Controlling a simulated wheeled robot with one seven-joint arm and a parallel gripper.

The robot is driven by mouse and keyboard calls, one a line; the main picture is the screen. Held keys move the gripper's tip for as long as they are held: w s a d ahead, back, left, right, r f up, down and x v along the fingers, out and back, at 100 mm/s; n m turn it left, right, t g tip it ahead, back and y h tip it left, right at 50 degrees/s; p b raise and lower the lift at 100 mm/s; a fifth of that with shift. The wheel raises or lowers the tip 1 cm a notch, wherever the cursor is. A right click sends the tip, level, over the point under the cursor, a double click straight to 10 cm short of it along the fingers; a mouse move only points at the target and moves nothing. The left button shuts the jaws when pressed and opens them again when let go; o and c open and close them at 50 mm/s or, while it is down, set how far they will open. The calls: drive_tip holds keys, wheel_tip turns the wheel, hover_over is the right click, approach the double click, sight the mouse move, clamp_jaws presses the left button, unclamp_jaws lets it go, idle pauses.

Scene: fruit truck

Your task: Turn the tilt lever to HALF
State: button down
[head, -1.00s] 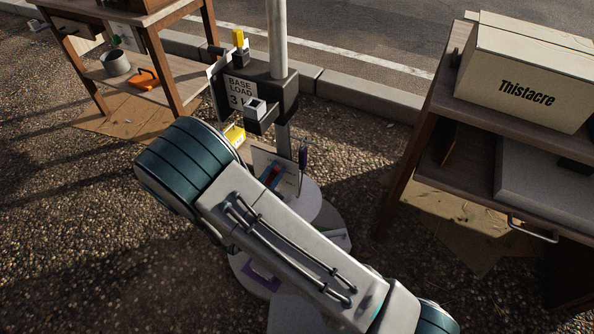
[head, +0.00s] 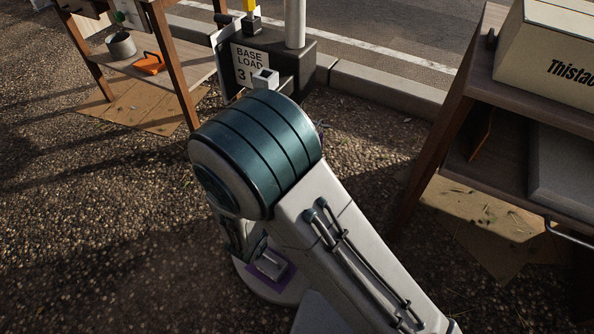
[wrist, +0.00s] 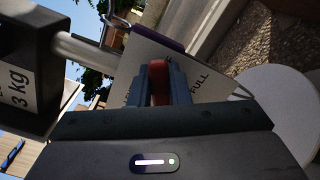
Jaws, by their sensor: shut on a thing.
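The tilt lever (wrist: 158,72) shows a red grip in the wrist view. My gripper (wrist: 161,80) is shut on it, with one finger on each side. Behind it is a tilted white plate (wrist: 186,63) with dark lettering. The word FULL is readable to the right of the lever; the lettering to the left is mostly hidden by my fingers. I cannot read which mark the lever points at. In the head view my own arm hides the lever, plate and gripper.
A wooden table (head: 160,60) is at left, and a shelf (head: 470,90) with a Thistacre box (head: 545,45) at right.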

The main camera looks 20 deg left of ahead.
drive_tip(key=shift+f, duration=0.1)
idle(0.3)
drive_tip(key=c, duration=1.4)
unclamp_jaws()
drive_tip(key=shift+o, duration=0.2)
drive_tip(key=shift+s, duration=0.1)
drive_tip(key=s+a+p, duration=0.2)
drive_tip(key=s, duration=1.1)
drive_tip(key=shift+s+a, duration=0.15)
drive_tip(key=shift+s, duration=0.15)
